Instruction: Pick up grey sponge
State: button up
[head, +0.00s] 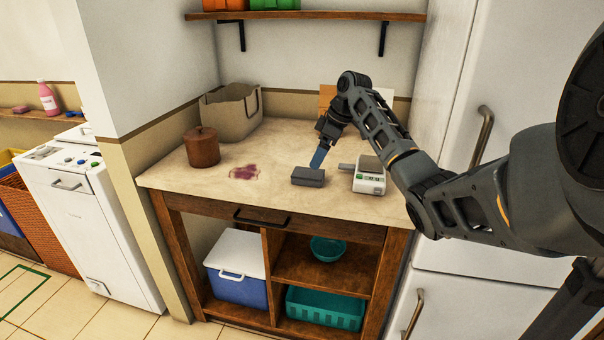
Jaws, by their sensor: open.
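The grey sponge (308,177) is a dark grey block lying flat on the pale countertop (225,193), near its front edge in the head view. My gripper (318,158) points down just behind and above the sponge, with a bluish finger showing. The gripper is open, and nothing shows held in it. I cannot tell from this view whether the finger touches the sponge.
A white device (370,181) stands close right of the sponge. A shelf (330,15) hangs above, and a fridge (510,80) stands right.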

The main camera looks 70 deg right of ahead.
aim_at(309, 174)
jog(key=shift+a+p+x, duration=0.15)
jog(key=shift+p+x, duration=0.15)
jog(key=shift+x, duration=1.55)
jog(key=shift+a+p+x, duration=0.2)
jog(key=shift+p+x, duration=0.05)
jog(key=shift+x, duration=1.55)
jog(key=shift+f, duration=0.1)
jog(key=c, duration=1.2)
notch_tip(309, 174, up, 4)
jog(key=shift+r+b, duration=0.2)
jog(key=shift+b, duration=0.2)
jog(key=s+d+r+b, duration=0.1)
jog(key=s+d+r, duration=0.2)
jog(key=s+r, duration=0.4)
jog(key=s, duration=0.4)
jog(key=shift+d+b, duration=0.3)
jog(key=shift+d, duration=0.1)
